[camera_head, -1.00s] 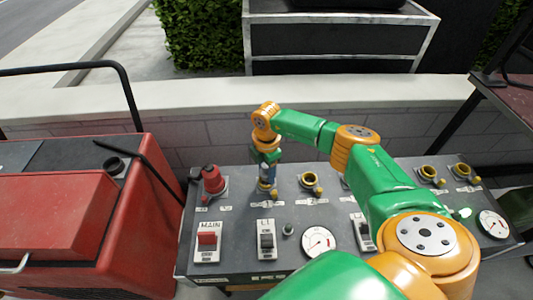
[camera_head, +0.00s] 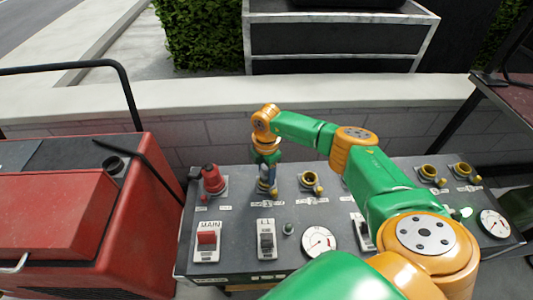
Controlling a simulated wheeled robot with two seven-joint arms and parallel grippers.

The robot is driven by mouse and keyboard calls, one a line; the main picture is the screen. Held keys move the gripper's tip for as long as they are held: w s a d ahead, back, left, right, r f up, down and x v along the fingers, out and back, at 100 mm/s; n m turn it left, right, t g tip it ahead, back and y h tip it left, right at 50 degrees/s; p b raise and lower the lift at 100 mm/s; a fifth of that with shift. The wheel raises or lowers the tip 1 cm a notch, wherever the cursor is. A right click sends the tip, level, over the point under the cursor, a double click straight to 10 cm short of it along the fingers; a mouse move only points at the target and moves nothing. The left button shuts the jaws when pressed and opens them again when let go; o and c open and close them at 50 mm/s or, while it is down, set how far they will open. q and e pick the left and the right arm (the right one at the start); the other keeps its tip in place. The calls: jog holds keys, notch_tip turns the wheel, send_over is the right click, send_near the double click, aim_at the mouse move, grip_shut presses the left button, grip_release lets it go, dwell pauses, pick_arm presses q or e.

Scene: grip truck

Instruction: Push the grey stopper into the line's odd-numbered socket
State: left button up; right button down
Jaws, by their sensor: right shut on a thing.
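My right gripper (camera_head: 267,183) points down at the far-left yellow socket (camera_head: 272,194) of the row on the grey panel. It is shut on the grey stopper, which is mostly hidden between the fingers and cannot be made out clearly. The fingertips are at the socket; I cannot tell how deep the stopper sits. Other yellow-rimmed sockets show: one just right of the gripper (camera_head: 310,181), and two at the right (camera_head: 429,172) (camera_head: 464,169). My arm covers part of the row between them. Small labels lie below the sockets, too small to read. My left gripper is not in view.
The grey panel (camera_head: 225,262) also carries a red plug (camera_head: 211,178), a MAIN switch (camera_head: 207,241), an L1 switch (camera_head: 266,239) and dials (camera_head: 318,241). A red machine (camera_head: 70,225) stands to the left. A low wall (camera_head: 200,106) runs behind.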

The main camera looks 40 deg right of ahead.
jog(key=shift+f, duration=0.4)
jog(key=shift+c, duration=1.1)
grip_release()
jog(key=shift+s+f+b, duration=0.1)
jog(key=shift+b, duration=0.2)
jog(key=shift+c, duration=0.7)
jog(key=shift+o, duration=0.7)
jog(key=shift+s+a, duration=0.1)
